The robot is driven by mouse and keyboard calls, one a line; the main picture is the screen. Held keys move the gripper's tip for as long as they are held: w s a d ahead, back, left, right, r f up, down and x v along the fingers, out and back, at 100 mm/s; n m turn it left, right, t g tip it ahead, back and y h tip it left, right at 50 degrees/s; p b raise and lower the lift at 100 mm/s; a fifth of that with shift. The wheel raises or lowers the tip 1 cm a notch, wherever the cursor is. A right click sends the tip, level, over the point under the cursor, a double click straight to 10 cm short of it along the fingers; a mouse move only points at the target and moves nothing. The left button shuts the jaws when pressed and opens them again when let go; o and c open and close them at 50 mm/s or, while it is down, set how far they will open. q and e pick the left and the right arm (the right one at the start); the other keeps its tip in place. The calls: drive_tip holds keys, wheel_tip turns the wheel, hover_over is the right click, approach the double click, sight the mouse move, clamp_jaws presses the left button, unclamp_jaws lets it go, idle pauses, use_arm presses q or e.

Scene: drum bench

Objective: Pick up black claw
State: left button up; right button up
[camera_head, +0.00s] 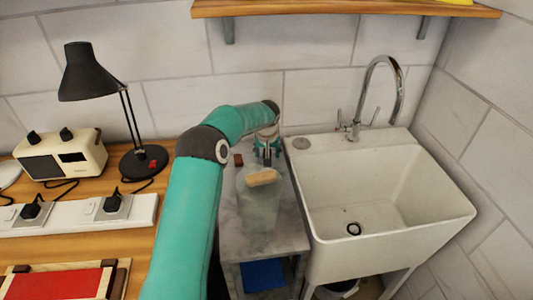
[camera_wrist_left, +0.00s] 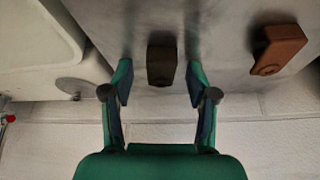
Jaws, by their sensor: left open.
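The black claw (camera_wrist_left: 161,62) is a small dark block on the grey stone top in the left wrist view. My left gripper (camera_wrist_left: 158,82) is open, with one finger on each side of the claw and a gap to each. I cannot tell how far above the surface the fingertips are. In the head view my left gripper (camera_head: 267,146) points down over the back of the grey counter, and the claw is mostly hidden by it. A red-brown claw-like block (camera_wrist_left: 279,49) lies beside it and also shows in the head view (camera_head: 238,160). My right gripper is out of view.
A pale translucent container (camera_head: 258,210) with a tan block (camera_head: 262,177) stands in front of my gripper. A white sink (camera_head: 440,208) with a tall faucet (camera_head: 388,65) is to the right. A black lamp (camera_head: 90,72), radio (camera_head: 62,158) and power strip (camera_head: 75,216) are left.

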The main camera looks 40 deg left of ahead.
use_arm(q)
clamp_jaws()
drive_tip(key=shift+r, duration=0.1)
